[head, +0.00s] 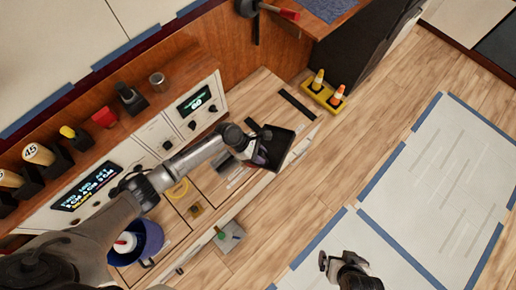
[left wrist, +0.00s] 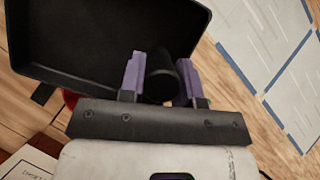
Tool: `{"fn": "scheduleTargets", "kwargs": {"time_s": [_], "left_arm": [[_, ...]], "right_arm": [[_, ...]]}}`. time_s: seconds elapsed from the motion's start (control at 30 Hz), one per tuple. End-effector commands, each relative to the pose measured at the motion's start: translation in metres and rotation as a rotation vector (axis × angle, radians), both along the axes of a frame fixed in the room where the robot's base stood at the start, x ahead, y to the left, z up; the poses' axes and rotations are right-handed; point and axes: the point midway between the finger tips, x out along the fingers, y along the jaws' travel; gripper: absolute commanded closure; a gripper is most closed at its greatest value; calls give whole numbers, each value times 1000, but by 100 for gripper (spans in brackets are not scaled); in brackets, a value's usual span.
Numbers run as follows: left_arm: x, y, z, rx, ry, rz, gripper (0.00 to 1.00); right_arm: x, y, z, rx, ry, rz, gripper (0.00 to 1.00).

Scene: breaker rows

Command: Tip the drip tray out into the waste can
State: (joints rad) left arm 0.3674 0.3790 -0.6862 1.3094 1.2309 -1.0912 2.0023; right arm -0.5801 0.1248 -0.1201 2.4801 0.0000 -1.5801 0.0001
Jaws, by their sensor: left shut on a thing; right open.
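My left gripper (head: 256,153) is shut on the handle of the black drip tray (head: 278,146), holding it out over the edge of the counter. In the left wrist view the purple fingers of the left gripper (left wrist: 162,70) clasp the round black handle, and the tray (left wrist: 75,45) extends up and left. Its inside looks dark; I cannot tell whether it holds anything. A blue round can (head: 152,238), perhaps the waste can, stands at the lower left, partly hidden by my left arm. My right gripper (head: 334,262) is open and empty above the floor, lower right.
A counter with a control panel (head: 195,100) and a shelf of cups and small holders lies left. A red-and-white item (head: 125,242) shows at the blue can. A yellow stand with orange-and-white cones (head: 323,94) is on the floor. Floor on the right is clear, with blue-edged sheets (head: 440,190).

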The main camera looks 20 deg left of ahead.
Motion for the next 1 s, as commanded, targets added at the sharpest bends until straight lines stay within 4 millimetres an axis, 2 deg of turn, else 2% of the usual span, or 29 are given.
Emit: {"fn": "scheduleTargets", "kwargs": {"time_s": [0.03,0.1,0.4,0.63,1.0], "left_arm": [[0,-2,7,26,-4,-1,100],[0,-5,4,70,-7,-1,100],[0,-11,-6,232,-27,0,100],[-1,-14,-14,315,-36,1,100],[-1,-15,-17,342,-40,0,100]], "right_arm": [[0,0,15,1,0,-1,0],[0,1,23,2,0,-1,0],[0,3,53,8,0,-6,0],[0,3,63,9,0,-5,0],[0,1,65,2,0,-1,0]]}}
